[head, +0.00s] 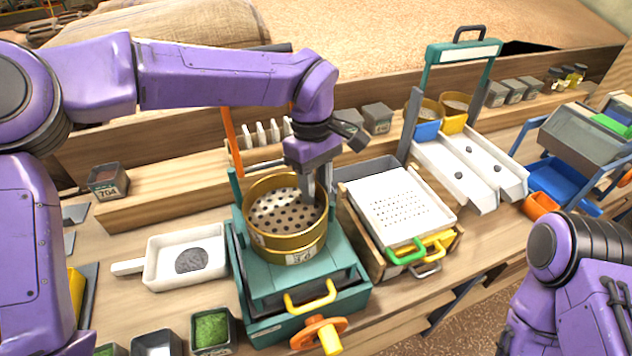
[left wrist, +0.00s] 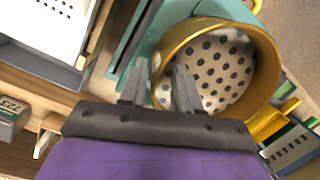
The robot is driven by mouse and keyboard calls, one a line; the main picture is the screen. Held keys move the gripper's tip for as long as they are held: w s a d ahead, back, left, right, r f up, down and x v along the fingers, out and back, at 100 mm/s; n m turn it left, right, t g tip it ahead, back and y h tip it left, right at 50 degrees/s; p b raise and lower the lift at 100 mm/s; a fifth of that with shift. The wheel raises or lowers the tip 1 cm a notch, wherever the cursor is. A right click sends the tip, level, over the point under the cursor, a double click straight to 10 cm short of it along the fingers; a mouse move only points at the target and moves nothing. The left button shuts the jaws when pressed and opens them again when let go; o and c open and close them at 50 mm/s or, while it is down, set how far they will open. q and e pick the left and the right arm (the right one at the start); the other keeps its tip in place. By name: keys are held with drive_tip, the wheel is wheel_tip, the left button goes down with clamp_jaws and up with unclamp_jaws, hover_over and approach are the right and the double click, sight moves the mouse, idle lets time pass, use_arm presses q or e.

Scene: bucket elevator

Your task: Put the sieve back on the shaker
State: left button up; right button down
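The round brass sieve (head: 285,222) has a perforated pale bottom and a label on its front. It stands upright and looks level on top of the teal shaker (head: 262,288); I cannot tell whether it is fully seated. The shaker has a yellow handle and an orange crank in front. My left gripper (head: 308,192) reaches down at the sieve's back right rim. In the left wrist view the fingers (left wrist: 161,80) stand apart, one inside and one outside the sieve wall (left wrist: 262,62), with a gap showing. My right gripper is out of view; only my right arm shows.
A white perforated tray (head: 398,205) sits on a wooden box right of the shaker. A white scoop (head: 186,257) with a grey disc lies left. Small bins, including one with green contents (head: 211,330), stand in front. White chutes (head: 468,172) are further right.

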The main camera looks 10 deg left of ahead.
use_arm(q)
wheel_tip(320, 180, up, 12)
drive_tip(key=w+a, duration=0.1)
drive_tip(key=shift+w, duration=0.35)
idle(0.4)
